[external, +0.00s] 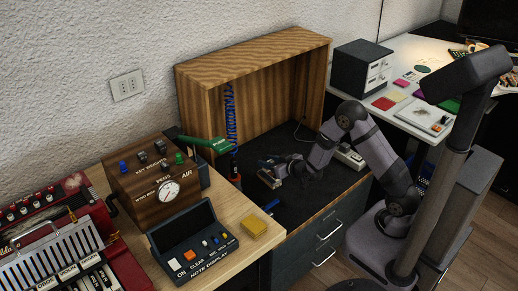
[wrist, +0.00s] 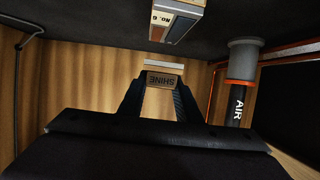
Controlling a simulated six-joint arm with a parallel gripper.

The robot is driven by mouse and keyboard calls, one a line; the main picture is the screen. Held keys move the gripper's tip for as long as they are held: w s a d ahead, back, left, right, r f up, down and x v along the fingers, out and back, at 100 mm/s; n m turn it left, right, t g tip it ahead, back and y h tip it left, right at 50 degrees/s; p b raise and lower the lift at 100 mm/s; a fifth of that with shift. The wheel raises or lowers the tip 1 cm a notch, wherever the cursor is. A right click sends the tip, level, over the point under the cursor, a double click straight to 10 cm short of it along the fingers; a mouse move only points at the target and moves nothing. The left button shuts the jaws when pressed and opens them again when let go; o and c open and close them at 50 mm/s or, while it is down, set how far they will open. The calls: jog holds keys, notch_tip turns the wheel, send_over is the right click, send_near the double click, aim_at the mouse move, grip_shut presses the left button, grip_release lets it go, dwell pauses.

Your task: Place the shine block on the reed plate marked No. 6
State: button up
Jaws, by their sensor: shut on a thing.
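The wrist view looks upside down, with the dark bench surface along its top. My gripper (wrist: 162,88) is shut on the shine block (wrist: 164,80), a small tan block lettered SHINE, held between the two dark fingers. The reed plate marked No. 6 (wrist: 178,20) sits on the dark surface, apart from the block in this picture. Its label and a grey metal part show, but its top edge is cut off. In the external view my gripper (external: 276,166) is low over the dark worktop inside the wooden booth; the block is too small there to tell.
A grey and black AIR nozzle (wrist: 240,90) with orange trim stands beside the gripper. The wooden booth (external: 250,65) closes the back and side. A blue coiled hose (external: 230,115) hangs at the left. A grey device (external: 349,156) lies on the right of the worktop.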

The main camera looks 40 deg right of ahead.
jog(key=shift+f, duration=0.1)
jog(key=shift+f+b, duration=0.4)
jog(key=shift+f, duration=1.35)
jog(key=shift+f, duration=0.2)
jog(key=o, duration=1)
jog(key=shift+r, duration=0.15)
